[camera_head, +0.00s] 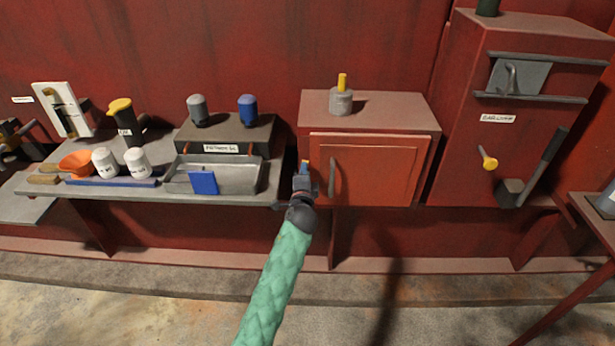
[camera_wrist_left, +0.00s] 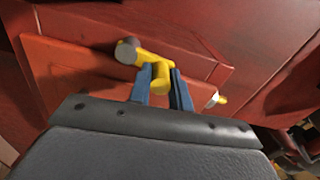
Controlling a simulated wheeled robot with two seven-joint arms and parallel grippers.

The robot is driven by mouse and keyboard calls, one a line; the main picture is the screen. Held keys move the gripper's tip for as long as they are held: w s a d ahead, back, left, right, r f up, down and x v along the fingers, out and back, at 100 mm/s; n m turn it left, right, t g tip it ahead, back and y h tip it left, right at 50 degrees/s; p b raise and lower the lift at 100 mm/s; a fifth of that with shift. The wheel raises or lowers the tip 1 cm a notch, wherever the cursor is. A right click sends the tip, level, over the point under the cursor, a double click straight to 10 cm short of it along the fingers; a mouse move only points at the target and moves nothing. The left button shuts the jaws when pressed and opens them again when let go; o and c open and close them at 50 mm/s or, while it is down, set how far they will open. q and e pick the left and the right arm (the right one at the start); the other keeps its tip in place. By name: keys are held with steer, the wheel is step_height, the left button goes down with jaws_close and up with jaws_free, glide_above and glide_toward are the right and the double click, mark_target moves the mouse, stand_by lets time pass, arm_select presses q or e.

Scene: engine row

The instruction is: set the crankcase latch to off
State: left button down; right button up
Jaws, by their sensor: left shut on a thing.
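A yellow latch (camera_wrist_left: 155,65) with a grey round end shows in the left wrist view, in front of an orange-red door (camera_wrist_left: 75,75). In the head view only a small yellow piece (camera_head: 305,163) of it shows, at the left side of the red cabinet (camera_head: 390,104). My left gripper (camera_head: 303,178) is there, left of the door's grey handle (camera_head: 332,178). Its two blue fingers (camera_wrist_left: 162,88) are shut on the latch's yellow part. The fingers and wrist hide part of the latch in the head view. My right gripper is not in view.
Left is a bench (camera_head: 120,192) with bottles, an orange bowl (camera_head: 76,162) and a metal tray (camera_head: 240,180). A grey cylinder with a yellow top (camera_head: 341,100) stands on the cabinet. Right is a taller red cabinet (camera_head: 520,100) with a yellow knob (camera_head: 488,160) and a lever (camera_head: 540,165).

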arm_select(q)
steer(key=shift+a+n, duration=0.3)
steer(key=shift+n, duration=0.4)
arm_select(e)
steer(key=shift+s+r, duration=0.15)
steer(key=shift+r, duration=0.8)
arm_select(q)
steer(key=c, duration=1.6)
jaws_free()
steer(key=shift+o, duration=0.2)
